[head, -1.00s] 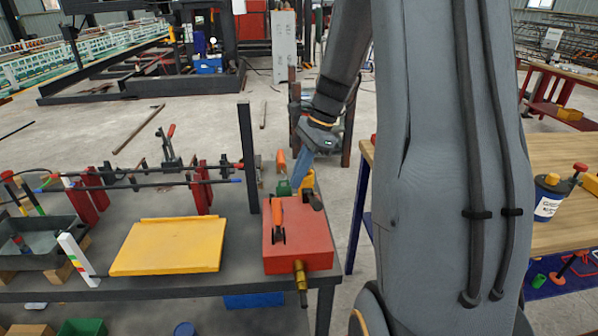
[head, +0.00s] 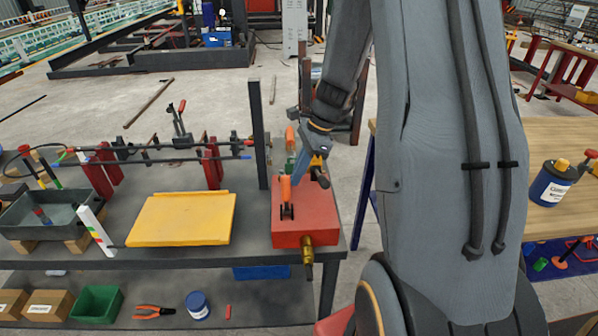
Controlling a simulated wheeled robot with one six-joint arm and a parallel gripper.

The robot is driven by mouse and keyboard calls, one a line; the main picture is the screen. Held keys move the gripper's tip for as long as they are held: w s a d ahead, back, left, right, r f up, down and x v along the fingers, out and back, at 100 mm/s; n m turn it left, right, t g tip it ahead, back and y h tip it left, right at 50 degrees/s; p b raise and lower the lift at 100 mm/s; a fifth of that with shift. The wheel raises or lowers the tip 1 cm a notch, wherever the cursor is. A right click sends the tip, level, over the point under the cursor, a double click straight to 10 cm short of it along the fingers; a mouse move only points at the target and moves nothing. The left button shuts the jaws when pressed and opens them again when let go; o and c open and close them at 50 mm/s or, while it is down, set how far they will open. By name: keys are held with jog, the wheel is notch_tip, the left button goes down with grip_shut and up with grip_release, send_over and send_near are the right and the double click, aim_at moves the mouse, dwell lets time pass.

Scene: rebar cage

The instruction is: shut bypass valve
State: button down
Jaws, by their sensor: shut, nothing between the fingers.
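A red valve box (head: 311,226) sits at the right end of the dark workbench. An orange lever (head: 286,190) on a black pivot stands on its top, left of centre. A brass fitting (head: 308,250) sticks out of its front. Another orange handle (head: 290,137) shows behind the box, partly covered. Which of these is the bypass valve, I cannot read. My gripper (head: 299,177) reaches down from behind, over the back of the box, close to the orange lever. Its jaws are shut and empty. Whether they touch the lever I cannot tell. A dark knob (head: 320,178) is just right of them.
A dark upright post (head: 259,135) stands left of the box. A yellow panel (head: 181,219), red clamps (head: 212,168) and a grey tray (head: 45,213) take up the bench's left. A wooden table (head: 555,215) stands at right. The lower shelf holds a green bin (head: 97,303).

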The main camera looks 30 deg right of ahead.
jog(key=shift+s+a+r+m+p, duration=0.2)
jog(key=shift+a+m+p, duration=0.1)
jog(key=shift+m, duration=0.1)
jog(key=shift+a+f+p, duration=0.15)
jog(key=shift+a+p, duration=0.15)
jog(key=shift+a, duration=0.05)
jog(key=shift+d, duration=0.15)
jog(key=shift+w+d, duration=0.4)
jog(key=shift+d, duration=0.25)
